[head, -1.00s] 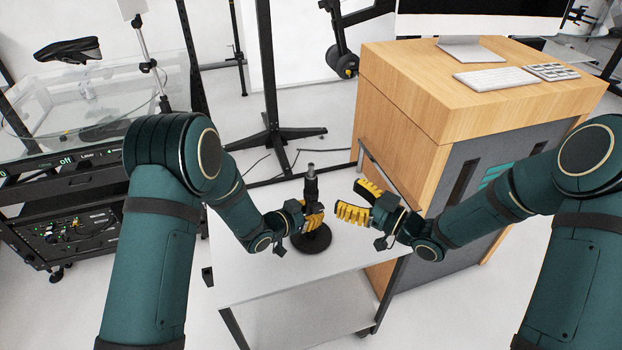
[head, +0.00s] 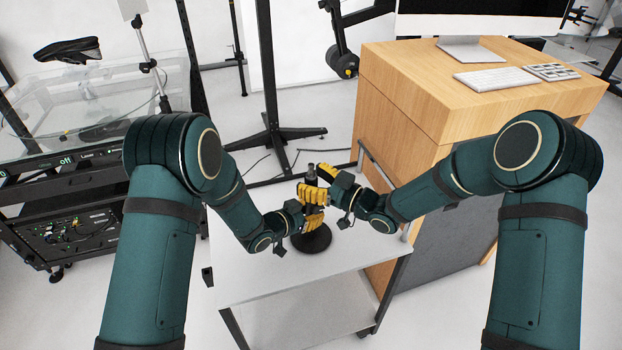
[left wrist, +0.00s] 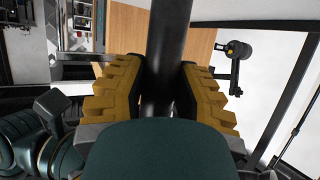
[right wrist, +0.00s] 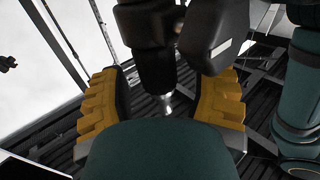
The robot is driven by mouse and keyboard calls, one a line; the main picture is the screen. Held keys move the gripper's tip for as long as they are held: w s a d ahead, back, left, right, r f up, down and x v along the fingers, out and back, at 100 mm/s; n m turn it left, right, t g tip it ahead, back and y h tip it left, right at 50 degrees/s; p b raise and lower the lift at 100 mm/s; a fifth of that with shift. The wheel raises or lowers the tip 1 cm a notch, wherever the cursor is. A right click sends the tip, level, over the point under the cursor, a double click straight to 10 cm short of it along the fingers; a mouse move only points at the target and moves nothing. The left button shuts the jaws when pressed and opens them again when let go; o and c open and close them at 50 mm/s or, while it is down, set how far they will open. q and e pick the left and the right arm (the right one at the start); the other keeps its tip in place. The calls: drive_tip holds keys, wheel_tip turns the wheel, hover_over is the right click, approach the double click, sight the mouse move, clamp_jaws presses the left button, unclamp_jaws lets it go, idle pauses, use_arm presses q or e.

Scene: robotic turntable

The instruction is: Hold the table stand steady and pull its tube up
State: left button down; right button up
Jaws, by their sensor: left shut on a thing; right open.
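The table stand has a round black base (head: 312,240) on the white table, and its dark tube (head: 311,174) stands upright with a grey tip. My left gripper (head: 314,219) is shut on the stand's lower upright, just above the base. In the left wrist view the dark upright (left wrist: 165,65) runs between its yellow fingers (left wrist: 157,95). My right gripper (head: 316,191) is open around the upper tube, above the left gripper. In the right wrist view the tube (right wrist: 155,65) with its shiny tip lies between the spread yellow fingers (right wrist: 162,105); contact cannot be told.
The white table (head: 255,285) is otherwise clear. A wooden cabinet (head: 430,95) with a keyboard and monitor stands close on the right. A black post with a spread foot (head: 272,135) stands behind. A rack with a clear tank (head: 90,105) stands on the left.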

sight(311, 164)
drive_tip(key=shift+w+a, duration=0.15)
drive_tip(key=shift+a, duration=0.05)
clamp_jaws()
use_arm(q)
drive_tip(key=shift+f, duration=0.1)
use_arm(e)
drive_tip(key=shift+r, duration=2.65)
unclamp_jaws()
drive_tip(key=shift+f, duration=0.1)
